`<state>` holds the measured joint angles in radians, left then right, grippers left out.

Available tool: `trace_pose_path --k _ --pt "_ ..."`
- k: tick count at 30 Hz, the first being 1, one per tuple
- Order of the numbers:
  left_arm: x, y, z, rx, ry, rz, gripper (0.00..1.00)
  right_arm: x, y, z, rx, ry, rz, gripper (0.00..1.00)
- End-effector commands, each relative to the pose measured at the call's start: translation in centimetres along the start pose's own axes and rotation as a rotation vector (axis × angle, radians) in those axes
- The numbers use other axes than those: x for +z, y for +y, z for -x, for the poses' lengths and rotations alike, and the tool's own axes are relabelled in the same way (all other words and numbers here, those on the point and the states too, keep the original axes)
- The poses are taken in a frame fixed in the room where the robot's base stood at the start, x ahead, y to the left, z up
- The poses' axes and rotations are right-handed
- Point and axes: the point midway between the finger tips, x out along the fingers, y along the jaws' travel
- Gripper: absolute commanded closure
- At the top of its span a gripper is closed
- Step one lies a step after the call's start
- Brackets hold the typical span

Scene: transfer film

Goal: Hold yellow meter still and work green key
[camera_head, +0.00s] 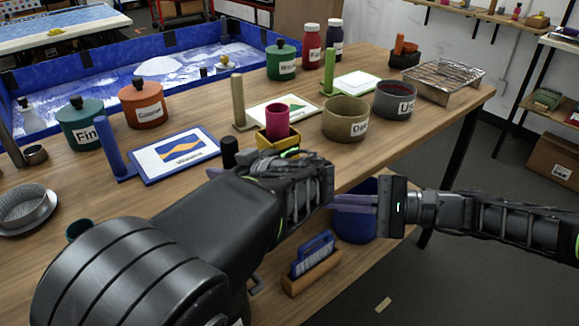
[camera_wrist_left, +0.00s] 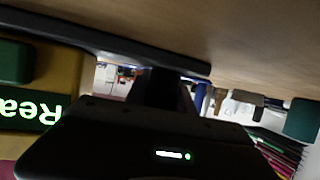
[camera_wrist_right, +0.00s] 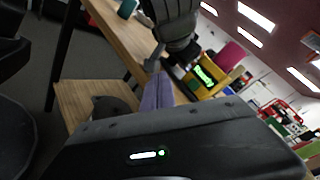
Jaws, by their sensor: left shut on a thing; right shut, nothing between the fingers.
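The yellow meter (camera_head: 266,139) stands near the table's front edge, partly behind my left arm. A pink cylinder (camera_head: 277,120) rises from it. Its lit green display shows in the right wrist view (camera_wrist_right: 205,75) and, upside down with letters "Rea", in the left wrist view (camera_wrist_left: 32,108). A dark green block (camera_wrist_left: 14,62), apparently the green key, sits beside that display. My left gripper (camera_wrist_right: 172,70) is shut on the meter; the exact contact is mostly hidden. My right gripper (camera_head: 345,203) is shut and empty, with its fingers pointing left, apart from the meter, just off the front edge.
A bowl (camera_head: 345,120), a grey pot (camera_head: 395,100), a blue-framed card (camera_head: 180,155) and labelled jars (camera_head: 143,103) stand around the meter. Open floor is at lower right.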

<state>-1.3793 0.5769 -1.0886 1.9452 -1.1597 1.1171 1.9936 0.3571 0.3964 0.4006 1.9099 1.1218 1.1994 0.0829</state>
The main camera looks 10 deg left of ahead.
Motion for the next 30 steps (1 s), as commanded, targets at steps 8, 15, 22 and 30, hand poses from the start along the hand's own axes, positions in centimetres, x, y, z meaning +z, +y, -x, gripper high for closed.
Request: trace_pose_path --k 8,15,22,30 --pt "0.0 0.0 0.0 0.001 0.000 0.000 1.00 0.0 0.0 0.0 0.001 -0.005 -0.017 1.00" --pt "0.0 0.0 0.0 0.000 0.000 0.000 1.00 -0.2 -0.2 -0.2 0.001 -0.005 -0.015 1.00" --pt "0.0 0.0 0.0 0.000 0.000 0.000 1.00 -1.2 -1.1 -1.6 0.001 -0.006 -0.013 1.00" --pt "0.0 0.0 0.0 0.000 0.000 0.000 1.00 -3.0 -2.9 -4.2 0.001 -0.005 -0.014 1.00"
